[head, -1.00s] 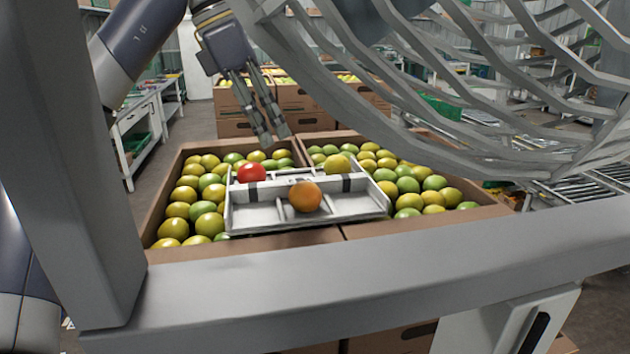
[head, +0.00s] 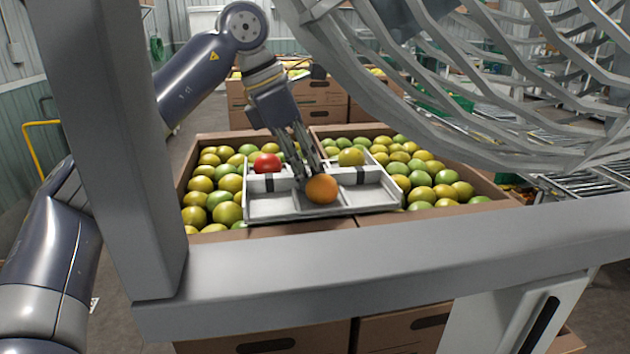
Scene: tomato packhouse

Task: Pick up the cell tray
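The cell tray (head: 272,209) is a pale grey tray with low walls and dividers, lying across two cardboard boxes of fruit. A red tomato (head: 267,163) and a yellow-green one (head: 351,157) sit in its back cells, and an orange one (head: 321,188) in front near the middle. My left gripper (head: 311,178) points down at the tray's middle, just behind the orange tomato. Its two fingers look apart, so it appears open. The orange tomato partly hides the tips, and I cannot tell whether they touch the divider. My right gripper is not in view.
The boxes (head: 202,237) hold many green and yellow tomatoes around the tray. A grey frame bar (head: 400,248) crosses the foreground, a thick post (head: 110,150) stands at left, and curved grey slats (head: 480,90) overhang the upper right. More boxes (head: 318,101) stand behind.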

